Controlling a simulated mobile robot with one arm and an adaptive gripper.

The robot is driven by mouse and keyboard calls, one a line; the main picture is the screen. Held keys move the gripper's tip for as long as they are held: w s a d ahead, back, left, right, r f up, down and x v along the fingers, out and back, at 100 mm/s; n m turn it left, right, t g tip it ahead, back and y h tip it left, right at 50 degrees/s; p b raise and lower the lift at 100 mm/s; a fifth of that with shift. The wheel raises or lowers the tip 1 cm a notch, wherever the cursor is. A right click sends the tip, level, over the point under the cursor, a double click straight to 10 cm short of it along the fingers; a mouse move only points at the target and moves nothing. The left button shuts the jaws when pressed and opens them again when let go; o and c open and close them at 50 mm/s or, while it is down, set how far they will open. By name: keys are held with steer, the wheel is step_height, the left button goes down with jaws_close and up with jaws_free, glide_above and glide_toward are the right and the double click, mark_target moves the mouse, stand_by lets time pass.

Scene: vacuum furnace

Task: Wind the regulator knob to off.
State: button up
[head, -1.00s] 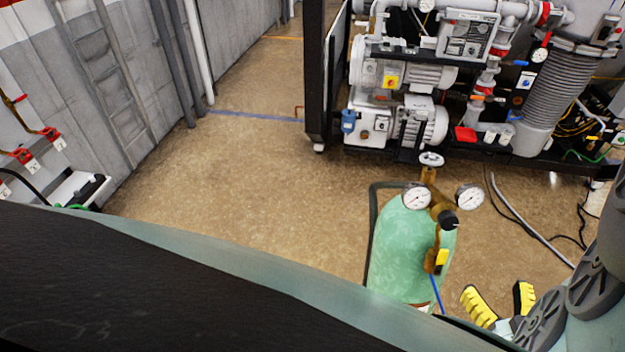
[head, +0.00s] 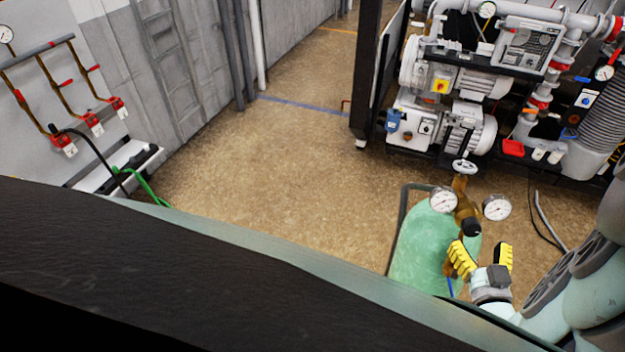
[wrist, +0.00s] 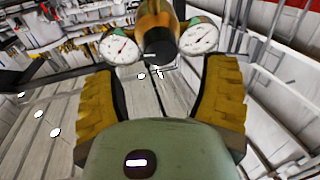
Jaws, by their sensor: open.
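The regulator knob is the black round knob (head: 471,227) on the front of the brass regulator (head: 466,205), above the green gas cylinder (head: 418,250). In the wrist view the knob (wrist: 159,52) is centred beyond my fingertips, between two white round gauges (wrist: 119,49) and (wrist: 198,39). My gripper (head: 482,252) has yellow ridged fingers. They are spread with nothing between them, just below and in front of the knob in the head view. In the wrist view the open fingers (wrist: 160,82) stand apart on either side, and the knob appears clear of them.
A white handwheel (head: 464,167) tops the cylinder valve. A vacuum pump rack (head: 455,90) stands behind on the right. Red-handled wall valves (head: 95,120) and a bench with a green hose (head: 148,188) are at left. The floor (head: 280,170) between is clear.

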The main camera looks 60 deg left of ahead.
mark_target(473, 230)
steer(key=b+x, duration=0.1)
steer(key=x, duration=0.4)
steer(key=c, duration=1.2)
